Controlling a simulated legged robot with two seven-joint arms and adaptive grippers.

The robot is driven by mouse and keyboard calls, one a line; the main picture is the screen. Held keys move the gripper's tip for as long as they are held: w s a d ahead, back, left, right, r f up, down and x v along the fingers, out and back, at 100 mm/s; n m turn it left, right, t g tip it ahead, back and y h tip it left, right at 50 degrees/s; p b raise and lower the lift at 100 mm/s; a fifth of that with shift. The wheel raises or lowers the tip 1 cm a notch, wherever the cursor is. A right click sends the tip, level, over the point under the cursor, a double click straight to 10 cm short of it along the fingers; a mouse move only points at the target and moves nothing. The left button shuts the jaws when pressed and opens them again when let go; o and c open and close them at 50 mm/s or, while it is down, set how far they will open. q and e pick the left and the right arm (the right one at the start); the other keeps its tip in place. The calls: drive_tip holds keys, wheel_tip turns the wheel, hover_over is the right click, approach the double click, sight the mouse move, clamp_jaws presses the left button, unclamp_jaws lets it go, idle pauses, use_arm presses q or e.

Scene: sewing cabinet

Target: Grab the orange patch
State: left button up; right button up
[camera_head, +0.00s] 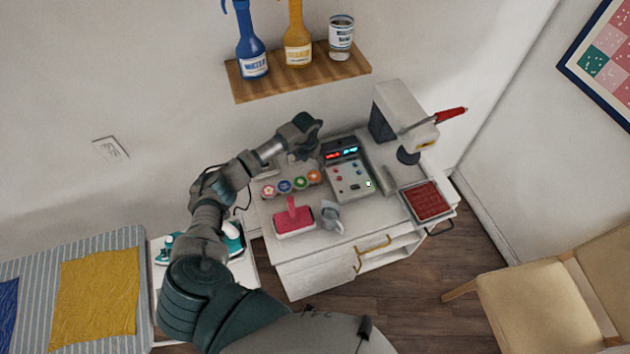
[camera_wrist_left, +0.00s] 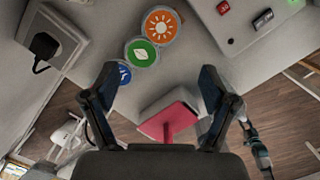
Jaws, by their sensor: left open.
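The orange patch (camera_head: 314,177) is a round disc at the right end of a row of coloured patches on the white cabinet top. In the left wrist view the orange patch (camera_wrist_left: 162,25) shows a white sun sign and lies at the top, beyond my fingertips. My left gripper (camera_wrist_left: 158,82) is open and empty above the cabinet, its fingers well apart. The green patch (camera_wrist_left: 142,53) lies between its fingers and the orange patch in that view. The blue patch (camera_wrist_left: 124,73) is partly hidden by the left finger.
A pink-red press with a handle (camera_head: 294,218) and a grey jug-like item (camera_head: 331,215) stand in front of the patches. A control box (camera_head: 348,177) stands close to the right. A wooden shelf (camera_head: 300,78) with bottles hangs above. A plug (camera_wrist_left: 45,45) sits behind.

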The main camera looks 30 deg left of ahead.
use_arm(q)
drive_tip(key=b, duration=0.3)
hover_over(314, 176)
drive_tip(key=s+a, duration=0.1)
drive_tip(key=s, duration=0.1)
wheel_tip(314, 176, down, 5)
drive_tip(key=shift+w+a+f, duration=0.1)
drive_tip(key=shift+w+a, duration=0.05)
drive_tip(key=shift+f, duration=0.15)
drive_tip(key=shift+d+f+b, duration=0.15)
drive_tip(key=shift+d+b, duration=0.15)
drive_tip(key=f+b, duration=0.1)
drive_tip(key=w+f+b, duration=0.1)
drive_tip(key=d+f+b, duration=0.1)
drive_tip(key=f+b, duration=0.1)
drive_tip(key=shift+w, duration=0.15)
drive_tip(key=shift+f+b, duration=0.3)
drive_tip(key=shift+a, duration=0.45)
drive_tip(key=shift+d, duration=0.1)
drive_tip(key=shift+d+f, duration=0.1)
drive_tip(key=shift+d, duration=0.15)
drive_tip(key=shift+a, duration=0.1)
use_arm(e)
wheel_tip(314, 176, down, 9)
drive_tip(key=a, duration=0.1)
drive_tip(key=shift+s+f, duration=0.15)
drive_tip(key=shift+s, duration=0.05)
